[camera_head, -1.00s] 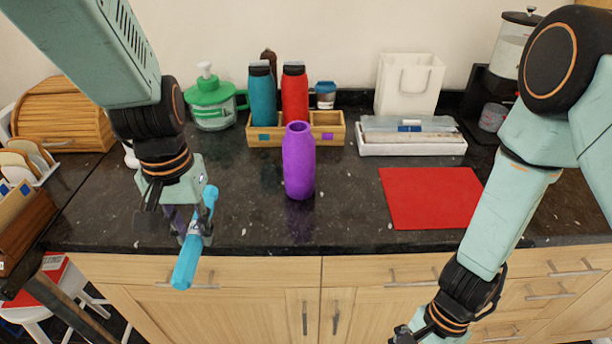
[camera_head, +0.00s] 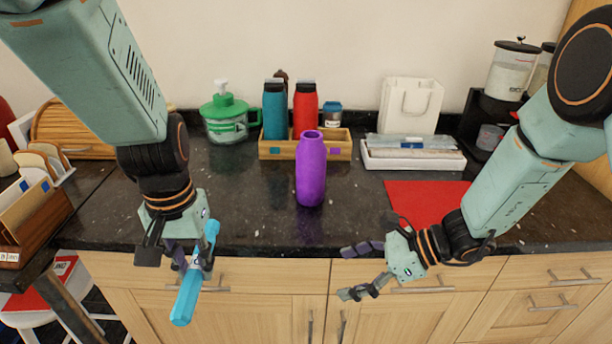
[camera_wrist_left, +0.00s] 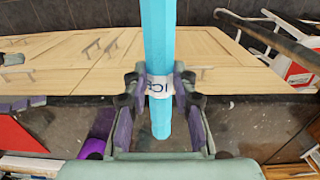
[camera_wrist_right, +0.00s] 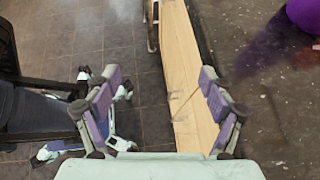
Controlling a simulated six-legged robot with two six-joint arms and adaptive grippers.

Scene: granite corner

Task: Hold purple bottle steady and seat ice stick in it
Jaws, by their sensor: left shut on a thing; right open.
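The purple bottle (camera_head: 311,172) stands upright on the dark counter, open at the top, with nothing in its mouth. It also shows in the left wrist view (camera_wrist_left: 93,148) and at the top right corner of the right wrist view (camera_wrist_right: 305,14). My left gripper (camera_head: 192,262) is shut on the light blue ice stick (camera_head: 187,294) around its white "ICE" label, in front of the counter edge and left of the bottle. The stick (camera_wrist_left: 158,40) runs between the fingers in the left wrist view. My right gripper (camera_head: 352,270) is open and empty, in front of the counter edge, below and right of the bottle.
Behind the bottle, a wooden tray (camera_head: 345,152) holds a teal bottle (camera_head: 275,110) and a red bottle (camera_head: 305,108). A red mat (camera_head: 410,205) lies to the right. A green-lidded jar (camera_head: 224,115) stands behind left. The counter around the purple bottle is clear.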

